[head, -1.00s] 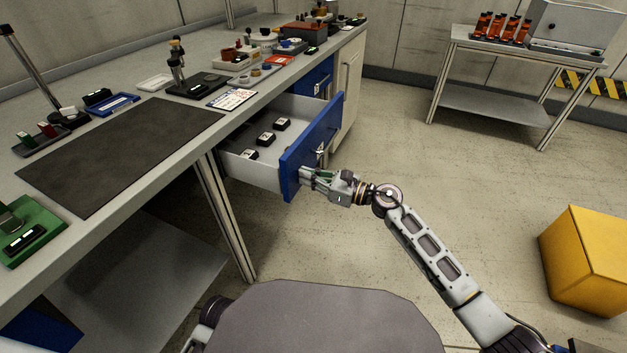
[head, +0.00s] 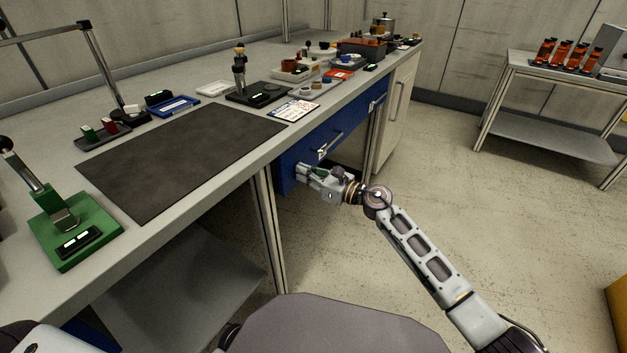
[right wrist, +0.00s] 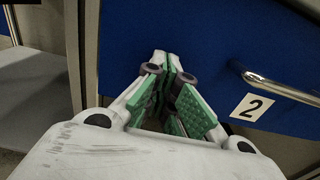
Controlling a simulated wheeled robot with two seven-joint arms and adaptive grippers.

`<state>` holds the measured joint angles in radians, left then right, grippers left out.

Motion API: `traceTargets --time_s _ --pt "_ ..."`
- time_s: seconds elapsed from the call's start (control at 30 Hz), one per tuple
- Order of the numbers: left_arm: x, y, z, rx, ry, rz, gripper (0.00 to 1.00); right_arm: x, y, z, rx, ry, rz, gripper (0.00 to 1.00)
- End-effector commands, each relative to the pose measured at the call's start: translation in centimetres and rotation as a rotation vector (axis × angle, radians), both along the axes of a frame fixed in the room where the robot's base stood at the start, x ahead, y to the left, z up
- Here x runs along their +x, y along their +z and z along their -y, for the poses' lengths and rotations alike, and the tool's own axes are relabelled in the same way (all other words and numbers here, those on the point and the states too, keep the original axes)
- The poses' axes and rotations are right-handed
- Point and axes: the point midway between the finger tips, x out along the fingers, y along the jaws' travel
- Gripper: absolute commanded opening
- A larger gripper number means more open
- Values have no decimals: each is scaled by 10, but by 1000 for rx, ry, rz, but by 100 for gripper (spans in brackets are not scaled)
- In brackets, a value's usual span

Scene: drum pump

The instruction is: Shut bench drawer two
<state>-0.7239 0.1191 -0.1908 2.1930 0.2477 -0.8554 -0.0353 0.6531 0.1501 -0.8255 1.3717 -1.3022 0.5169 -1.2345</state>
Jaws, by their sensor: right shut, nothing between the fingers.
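Bench drawer two (head: 310,141) is a blue front under the bench top, with a metal bar handle (head: 334,143) and a white label "2" (head: 322,152). Its inside does not show, and the front looks about flush with the bench. I cannot tell whether a small gap remains. My right gripper (head: 301,173) is shut and empty, at the lower left part of the front. In the right wrist view its fingertips (right wrist: 165,60) are at the blue front (right wrist: 210,45), left of the label (right wrist: 252,107); contact looks likely. My left gripper is not in view.
The bench top bears a dark mat (head: 180,160), a green device (head: 75,230) and several small items. A bench leg (head: 268,225) stands left of my right gripper. A cream cabinet (head: 396,110) is beyond the drawers. The floor (head: 500,220) at the right is clear.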

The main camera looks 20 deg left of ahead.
Motion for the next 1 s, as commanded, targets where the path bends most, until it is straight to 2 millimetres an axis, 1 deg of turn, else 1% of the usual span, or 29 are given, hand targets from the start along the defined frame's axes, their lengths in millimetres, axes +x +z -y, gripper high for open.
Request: traceTargets --time_s 0.2,0.63,0.77,1.0 --pt "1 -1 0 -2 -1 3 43 2 1 -7 1 0 0 0" --pt "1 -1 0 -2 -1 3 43 2 3 -7 3 -1 2 0" --pt "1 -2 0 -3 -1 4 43 3 3 -4 3 -1 3 0" --pt "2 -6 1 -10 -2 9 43 8 0 10 1 -2 3 0"
